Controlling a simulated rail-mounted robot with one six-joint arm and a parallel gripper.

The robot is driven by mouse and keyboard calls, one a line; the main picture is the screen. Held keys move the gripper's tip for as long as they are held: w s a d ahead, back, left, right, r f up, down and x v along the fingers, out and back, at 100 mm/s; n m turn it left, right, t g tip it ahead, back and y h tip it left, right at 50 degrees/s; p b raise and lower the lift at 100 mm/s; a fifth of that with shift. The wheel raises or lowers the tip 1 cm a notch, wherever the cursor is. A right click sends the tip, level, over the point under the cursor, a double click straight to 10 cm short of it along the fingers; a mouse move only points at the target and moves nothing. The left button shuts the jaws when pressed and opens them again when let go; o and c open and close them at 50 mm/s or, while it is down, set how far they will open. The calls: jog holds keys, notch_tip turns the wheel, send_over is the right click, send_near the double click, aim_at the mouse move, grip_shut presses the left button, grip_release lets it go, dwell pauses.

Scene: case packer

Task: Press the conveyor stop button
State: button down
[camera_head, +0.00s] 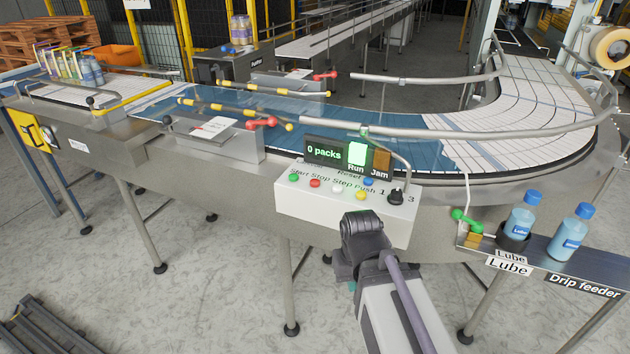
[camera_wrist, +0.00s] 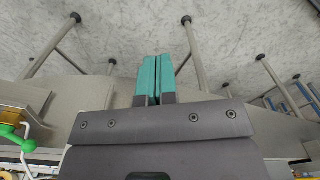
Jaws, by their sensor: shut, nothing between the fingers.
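The red stop button (camera_head: 315,183) sits on the white control box (camera_head: 290,203), under the "Stop" label. It lies between the green start button (camera_head: 294,177) and the white step button (camera_head: 336,189). My gripper (camera_wrist: 158,60) shows in the wrist view with its teal fingers together and nothing between them, pointing toward the grey floor. In the head view my arm's end is in front of and below the control box; only a bit of teal shows there and the fingertips are hidden. The stop button does not show in the wrist view.
The yellow push button (camera_head: 361,195), blue button (camera_head: 368,181) and black knob (camera_head: 396,196) share the box. The display above reads "0 packs", with green "Run" lit (camera_head: 357,154). A guide rail (camera_head: 450,133) runs behind. Lube bottles (camera_head: 521,216) stand right.

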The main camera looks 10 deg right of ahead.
jog(key=shift+r, duration=0.1)
notch_tip(320, 180, up, 22)
jog(key=m+t+p, duration=0.8)
jog(key=t+p, duration=0.1)
jog(key=p, duration=0.8)
send_over(317, 181)
jog(key=shift+f, duration=0.2)
jog(key=shift+f+b, duration=0.1)
jog(key=shift+b, duration=0.2)
notch_tip(317, 181, down, 9)
jog(key=b, duration=0.8)
jog(key=shift+b, duration=0.35)
